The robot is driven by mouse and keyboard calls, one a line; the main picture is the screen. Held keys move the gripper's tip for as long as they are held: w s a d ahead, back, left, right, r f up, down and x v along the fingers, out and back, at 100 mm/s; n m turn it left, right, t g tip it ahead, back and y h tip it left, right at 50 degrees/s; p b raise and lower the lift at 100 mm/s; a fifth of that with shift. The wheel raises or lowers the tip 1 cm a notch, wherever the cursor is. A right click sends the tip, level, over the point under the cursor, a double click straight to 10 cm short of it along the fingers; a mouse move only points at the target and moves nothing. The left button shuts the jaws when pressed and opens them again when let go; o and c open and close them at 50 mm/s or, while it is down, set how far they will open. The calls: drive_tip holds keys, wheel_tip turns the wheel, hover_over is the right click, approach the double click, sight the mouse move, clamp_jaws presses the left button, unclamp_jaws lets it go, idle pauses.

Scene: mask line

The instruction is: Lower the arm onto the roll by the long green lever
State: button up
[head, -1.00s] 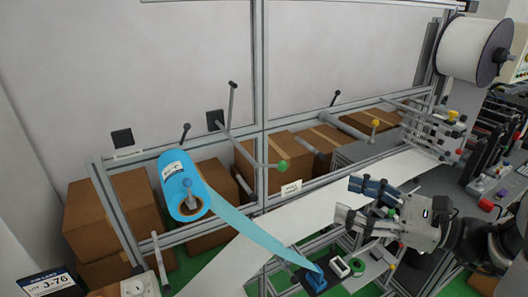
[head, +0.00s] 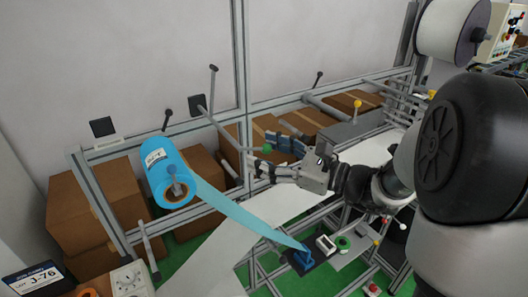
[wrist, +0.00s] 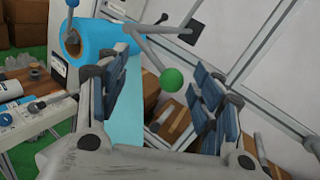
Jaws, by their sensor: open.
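The blue roll (head: 166,172) hangs on its holder at the left of the frame, its film running down to the right. The long lever arm (head: 222,130) rises beside the roll, up and away from it, and ends in a green knob (head: 267,149). My gripper (head: 270,155) is open with its fingers close around or just in front of the knob in the head view; contact cannot be told. In the wrist view the green knob (wrist: 172,81) shows between the open fingers (wrist: 155,100), beyond them, with the blue roll (wrist: 92,42) at upper left.
Cardboard boxes (head: 80,212) stand behind the frame. A metal crossbar (head: 330,86) runs behind my gripper. A yellow-knobbed lever (head: 357,103) is to the right. A white web (head: 205,262) runs below, and a small blue clamp (head: 304,260) sits at the film's end.

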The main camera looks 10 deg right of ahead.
drive_tip(key=shift+w+a, duration=0.3)
drive_tip(key=shift+a, duration=0.05)
drive_tip(key=shift+w+r, duration=0.1)
drive_tip(key=shift+r, duration=0.1)
clamp_jaws()
idle(0.5)
